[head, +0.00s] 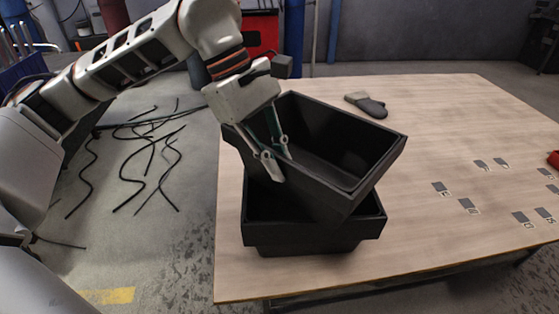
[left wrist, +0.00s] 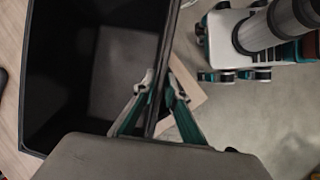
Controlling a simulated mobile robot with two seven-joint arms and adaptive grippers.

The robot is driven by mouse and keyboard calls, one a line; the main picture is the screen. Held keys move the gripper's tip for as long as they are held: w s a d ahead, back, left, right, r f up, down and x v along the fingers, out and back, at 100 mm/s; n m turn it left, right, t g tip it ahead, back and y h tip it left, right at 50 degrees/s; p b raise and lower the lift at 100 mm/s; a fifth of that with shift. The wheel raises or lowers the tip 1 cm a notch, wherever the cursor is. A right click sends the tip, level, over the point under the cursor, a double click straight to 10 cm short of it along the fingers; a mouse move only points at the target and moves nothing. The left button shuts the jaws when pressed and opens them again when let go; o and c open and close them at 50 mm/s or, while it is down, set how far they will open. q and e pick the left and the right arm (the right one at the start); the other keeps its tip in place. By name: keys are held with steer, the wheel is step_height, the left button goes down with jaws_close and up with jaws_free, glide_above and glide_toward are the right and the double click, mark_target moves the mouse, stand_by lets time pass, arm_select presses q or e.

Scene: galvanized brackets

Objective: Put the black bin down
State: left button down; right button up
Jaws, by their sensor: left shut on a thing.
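A black bin (head: 325,190), open at the top and empty, is held by my left gripper (head: 277,157). The fingers are shut on its left wall, one inside and one outside. In the left wrist view the bin (left wrist: 95,60) fills the left side, with its wall between the fingertips (left wrist: 161,82). The held bin is turned and tilted above a second black bin (head: 310,240), which stands on the table near its front left edge. The upper bin hides much of the lower one's inside; I cannot tell whether they touch. My right gripper is not in view.
The wooden table (head: 440,225) is mostly bare in the middle. A dark grey glove (head: 368,104) lies towards the back. Several small dark pieces with labels (head: 468,204) lie at the right. A red object (head: 553,158) is at the right edge. Black cables (head: 140,150) lie on the floor.

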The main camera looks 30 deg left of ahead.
arm_select(q)
steer(key=shift+f, duration=0.25)
steer(key=c, duration=2.1)
jaws_free()
steer(key=shift+r, duration=0.3)
steer(key=p+v, duration=0.2)
steer(key=v, duration=1)
steer(key=shift+s+d+r, duration=0.1)
steer(key=shift+s, duration=0.05)
